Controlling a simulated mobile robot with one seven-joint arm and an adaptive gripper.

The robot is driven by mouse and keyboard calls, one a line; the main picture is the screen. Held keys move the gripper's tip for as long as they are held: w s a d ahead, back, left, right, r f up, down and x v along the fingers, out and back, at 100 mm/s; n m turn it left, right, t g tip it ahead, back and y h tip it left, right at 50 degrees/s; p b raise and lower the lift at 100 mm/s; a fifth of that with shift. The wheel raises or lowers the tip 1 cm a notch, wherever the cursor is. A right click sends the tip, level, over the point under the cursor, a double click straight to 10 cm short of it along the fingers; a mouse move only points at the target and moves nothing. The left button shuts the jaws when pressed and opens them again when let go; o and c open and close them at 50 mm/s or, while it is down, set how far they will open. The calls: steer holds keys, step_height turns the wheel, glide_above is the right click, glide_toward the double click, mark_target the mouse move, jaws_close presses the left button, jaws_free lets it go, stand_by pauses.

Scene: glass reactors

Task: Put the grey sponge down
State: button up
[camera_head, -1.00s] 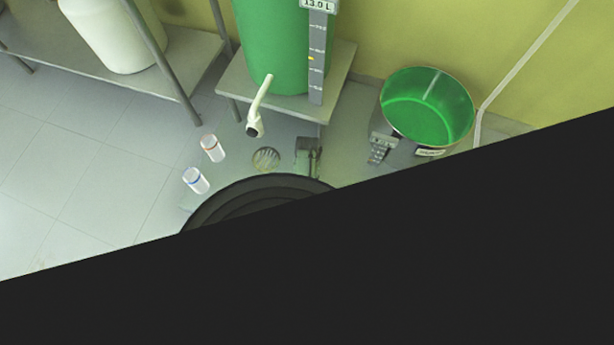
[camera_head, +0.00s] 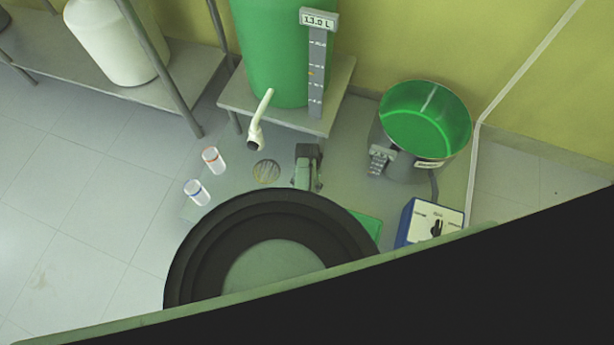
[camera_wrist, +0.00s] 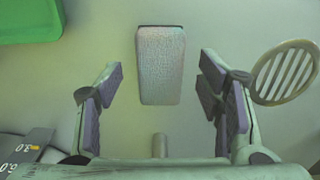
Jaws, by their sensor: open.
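The grey sponge (camera_wrist: 160,66) is a pale, upright-looking rectangular block with a dark far edge in the wrist view. My gripper (camera_wrist: 160,80) is open, with its purple-grey pads on either side of the sponge and a clear gap on both sides. No finger touches the sponge. It appears to rest on the pale bench surface. In the head view my arm covers the spot, and I cannot make out the sponge there.
A slotted round disc (camera_wrist: 286,72) lies close to my right finger.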

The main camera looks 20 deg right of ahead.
step_height(320, 180, up, 8)
steer(key=p, duration=0.1)
steer(key=shift+s, duration=0.1)
stand_by(0.6)
